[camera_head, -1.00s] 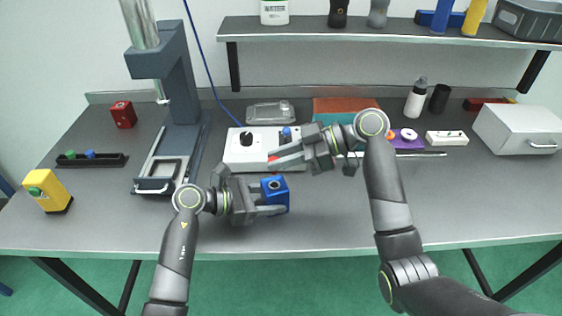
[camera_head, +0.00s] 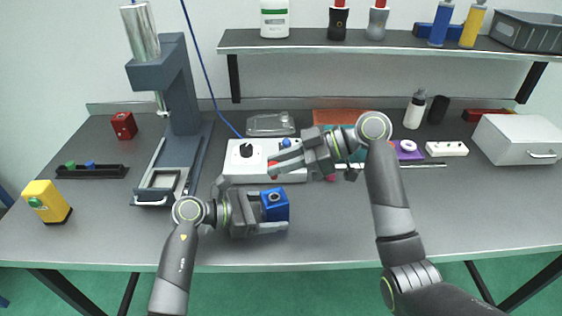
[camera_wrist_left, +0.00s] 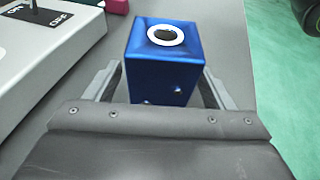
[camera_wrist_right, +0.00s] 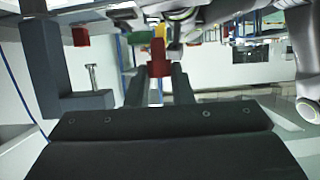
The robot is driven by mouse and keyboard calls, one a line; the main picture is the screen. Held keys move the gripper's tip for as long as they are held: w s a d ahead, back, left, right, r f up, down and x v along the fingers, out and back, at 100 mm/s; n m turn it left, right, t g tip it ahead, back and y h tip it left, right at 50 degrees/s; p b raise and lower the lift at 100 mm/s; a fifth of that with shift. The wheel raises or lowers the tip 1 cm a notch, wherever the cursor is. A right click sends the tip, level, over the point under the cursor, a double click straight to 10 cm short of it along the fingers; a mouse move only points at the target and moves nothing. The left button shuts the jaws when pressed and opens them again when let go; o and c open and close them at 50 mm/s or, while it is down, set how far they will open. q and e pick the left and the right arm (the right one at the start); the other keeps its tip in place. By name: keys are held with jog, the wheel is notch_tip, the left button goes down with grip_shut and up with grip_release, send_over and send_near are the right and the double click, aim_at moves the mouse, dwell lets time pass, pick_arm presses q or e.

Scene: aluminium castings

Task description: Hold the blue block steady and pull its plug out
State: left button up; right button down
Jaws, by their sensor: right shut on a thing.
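The blue block (camera_head: 275,206) stands upright on the bench near its front edge, with a pale ring around a dark round hole on top; it also shows in the left wrist view (camera_wrist_left: 165,65). My left gripper (camera_head: 268,212) has its fingers on either side of the block, spread, with a gap at the near finger in the head view. My right gripper (camera_head: 278,168) is behind and above the block, shut on a small red plug (camera_head: 273,177). The plug also shows between the fingertips in the right wrist view (camera_wrist_right: 156,70), apart from the block. Its middle is hidden by the fingers.
A white control box (camera_head: 262,173) lies just behind the block. A press (camera_head: 180,110) stands to the left, with a yellow box (camera_head: 45,203) at far left. A white drawer box (camera_head: 520,140) is at right. The front right of the bench is clear.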

pick_arm(q)
jog(key=v, duration=1.2)
jog(key=shift+s, duration=0.1)
